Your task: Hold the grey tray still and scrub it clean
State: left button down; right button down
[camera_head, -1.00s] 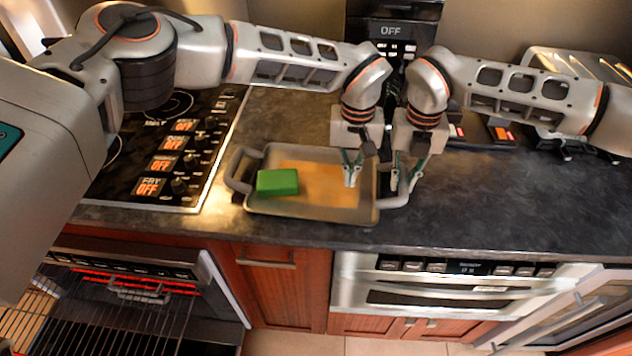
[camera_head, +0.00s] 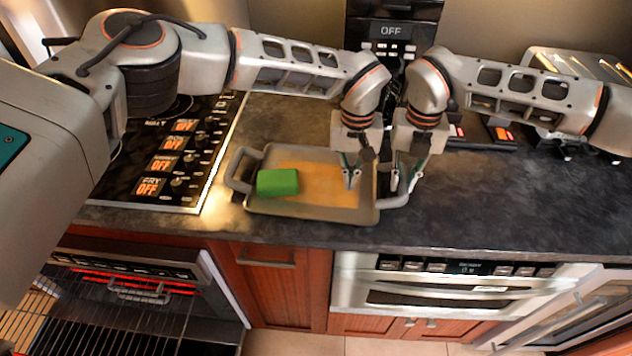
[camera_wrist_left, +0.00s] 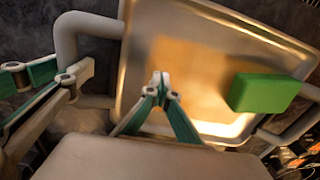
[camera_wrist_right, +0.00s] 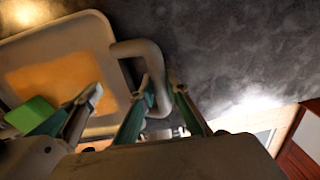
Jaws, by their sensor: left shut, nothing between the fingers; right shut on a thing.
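The grey tray (camera_head: 310,213) lies on the dark counter, with a brownish-orange stain (camera_head: 325,185) across its middle. A green sponge block (camera_head: 277,182) rests in the tray's left part. It also shows in the left wrist view (camera_wrist_left: 263,93). My left gripper (camera_head: 351,184) is shut and empty, its tips over the right part of the tray, apart from the sponge. My right gripper (camera_head: 401,192) is shut on the tray's right handle (camera_head: 396,201). In the right wrist view its fingers stand on either side of the handle (camera_wrist_right: 152,62).
A stovetop with lit OFF displays (camera_head: 165,162) lies left of the tray. A black appliance (camera_head: 393,32) stands behind the grippers, and a toaster (camera_head: 575,72) at the back right. An oven (camera_head: 130,290) is open at lower left. The counter (camera_head: 510,205) on the right is clear.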

aim_at(315, 183)
pick_arm(q)
jog(key=shift+a, duration=0.15)
jog(key=shift+a+f, duration=0.15)
jog(key=shift+a, duration=1.4)
jog(key=shift+w+a, duration=0.2)
jog(key=shift+a, duration=2.1)
